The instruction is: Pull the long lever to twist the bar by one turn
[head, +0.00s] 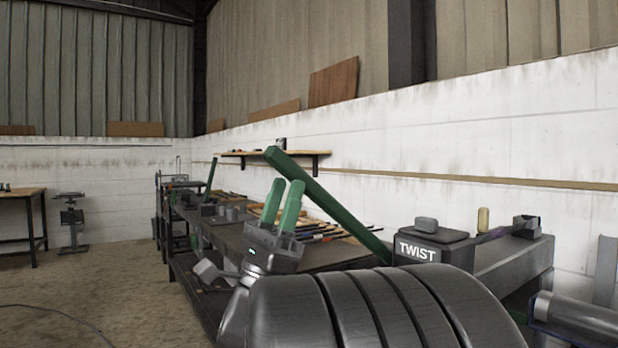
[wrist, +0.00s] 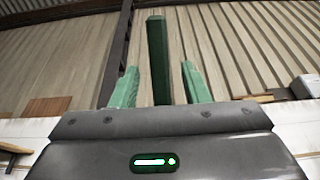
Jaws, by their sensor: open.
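The long lever (head: 325,200) is a green square bar. In the head view it slants from its free end at upper left down to the right, to a dark machine marked TWIST (head: 418,252). My gripper (head: 287,183) has two green fingers pointing up, open and apart, close to the lever's upper part. In the wrist view the lever (wrist: 157,60) appears in the gap between the fingers (wrist: 159,75) and reaches above their tips. Contact cannot be told. The lever's lower end is partly hidden by my arm, and I cannot make out the bar.
A long workbench (head: 320,258) with tools runs away behind my gripper. A smaller green lever (head: 209,180) stands farther back. A wall shelf (head: 270,153) hangs behind. A grey cylinder (head: 580,315) is at lower right. The floor (head: 90,275) at left is mostly open.

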